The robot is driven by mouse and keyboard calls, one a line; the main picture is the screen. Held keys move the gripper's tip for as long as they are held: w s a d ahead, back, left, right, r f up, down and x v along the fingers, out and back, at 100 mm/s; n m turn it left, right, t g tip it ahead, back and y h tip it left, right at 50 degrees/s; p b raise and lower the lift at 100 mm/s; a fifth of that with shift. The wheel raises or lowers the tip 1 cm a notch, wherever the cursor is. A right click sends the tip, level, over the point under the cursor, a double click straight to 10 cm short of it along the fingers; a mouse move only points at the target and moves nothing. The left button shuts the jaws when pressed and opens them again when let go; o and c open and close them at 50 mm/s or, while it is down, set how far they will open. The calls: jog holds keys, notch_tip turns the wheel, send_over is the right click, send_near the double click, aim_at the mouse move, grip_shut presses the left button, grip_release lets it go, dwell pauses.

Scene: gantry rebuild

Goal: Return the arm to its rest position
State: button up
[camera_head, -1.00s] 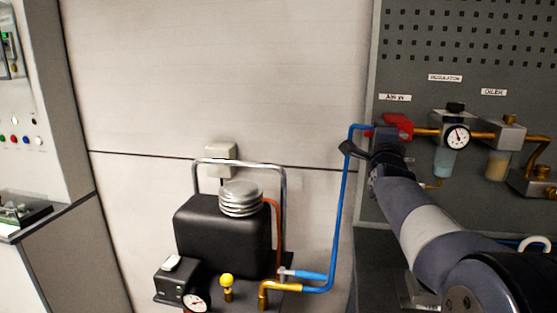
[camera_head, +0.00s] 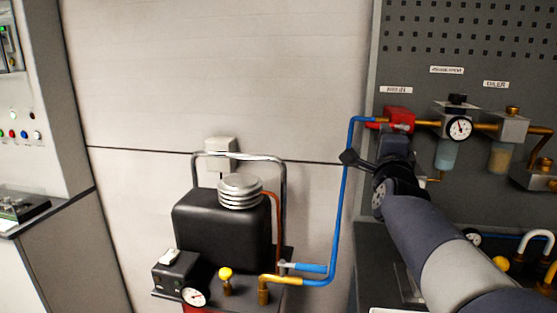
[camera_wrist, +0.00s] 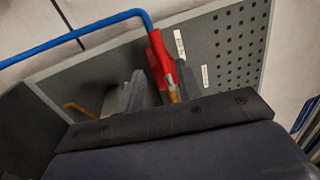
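My arm (camera_head: 415,225) reaches from the lower right toward the panel. My gripper (camera_head: 378,160) is just below the red valve (camera_head: 399,115) at the panel's AIR IN label. The red valve also shows beyond the fingers in the wrist view (camera_wrist: 160,58). The blue hose (camera_head: 341,200) runs to the valve and passes close to the gripper's left side. I cannot tell whether they touch.
A black compressor (camera_head: 222,230) with a metal handle stands at lower centre. A regulator (camera_head: 457,125) and an oiler (camera_head: 508,128) are on the pegboard panel (camera_head: 440,50), right of the valve. A workbench (camera_head: 375,270) lies beneath the arm. The wall between compressor and left cabinet is clear.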

jog(key=p+x, duration=0.2)
jog(key=x, duration=0.6)
jog(key=shift+w+r, duration=0.1)
jog(key=shift+f+n+y+p, duration=0.3)
jog(key=shift+f+n+p, duration=0.1)
jog(key=shift+n, duration=0.4)
jog(key=shift+f+n, duration=0.2)
jog(key=shift+n, duration=0.2)
